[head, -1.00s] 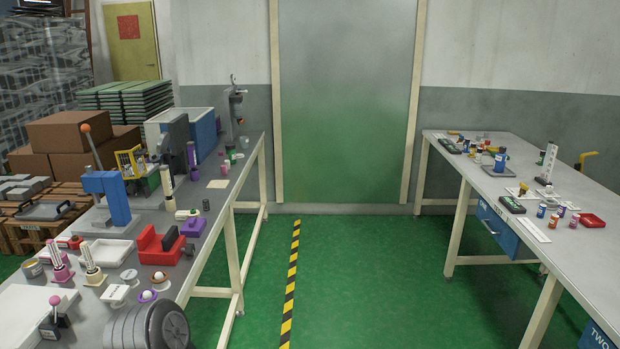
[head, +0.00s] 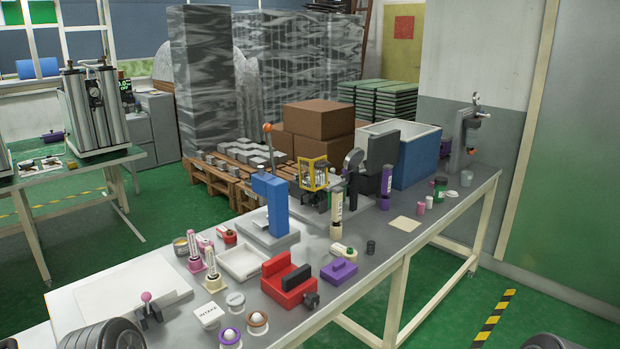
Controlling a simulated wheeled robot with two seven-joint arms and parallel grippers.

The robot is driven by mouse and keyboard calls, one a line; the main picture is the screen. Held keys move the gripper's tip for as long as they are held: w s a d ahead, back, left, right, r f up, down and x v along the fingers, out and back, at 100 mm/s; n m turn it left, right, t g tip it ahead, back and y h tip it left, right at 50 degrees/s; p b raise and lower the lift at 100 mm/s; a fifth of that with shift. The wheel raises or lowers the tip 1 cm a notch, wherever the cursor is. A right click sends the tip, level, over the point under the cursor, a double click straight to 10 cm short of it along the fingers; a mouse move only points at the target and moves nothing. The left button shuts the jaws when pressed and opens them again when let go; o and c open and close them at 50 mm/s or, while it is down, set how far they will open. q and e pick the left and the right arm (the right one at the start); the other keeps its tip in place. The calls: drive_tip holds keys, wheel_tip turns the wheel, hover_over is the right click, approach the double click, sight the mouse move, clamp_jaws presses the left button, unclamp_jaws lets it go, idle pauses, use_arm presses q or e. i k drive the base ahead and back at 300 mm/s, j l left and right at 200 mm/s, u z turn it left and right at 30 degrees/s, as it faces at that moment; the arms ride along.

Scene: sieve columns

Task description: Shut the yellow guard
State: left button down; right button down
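The yellow guard (head: 313,161) is a small, open-barred yellow frame on the far side of the long grey workbench (head: 383,262) in the head view. It stands around or in front of a dark and metallic mechanism, between the blue press and a dark upright machine. It is small at this distance, and I cannot tell how far open it is. Neither of my grippers is in view.
A blue press (head: 270,203) with an orange-knobbed lever stands left of the guard. A red block (head: 289,280), a purple block (head: 338,271) and a white tray (head: 241,262) lie nearer. A blue bin (head: 420,160) is behind right.

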sight(317, 173)
drive_tip(key=i+l, duration=0.15)
drive_tip(key=l, duration=0.2)
drive_tip(key=i+l, duration=0.15)
drive_tip(key=l, duration=0.15)
drive_tip(key=i+l, duration=0.15)
drive_tip(key=l, duration=0.2)
drive_tip(key=i+l+u, duration=0.1)
drive_tip(key=l, duration=0.2)
drive_tip(key=i+l, duration=0.15)
drive_tip(key=l, duration=0.2)
drive_tip(key=i+l, duration=0.15)
drive_tip(key=l, duration=0.2)
drive_tip(key=u, duration=1.5)
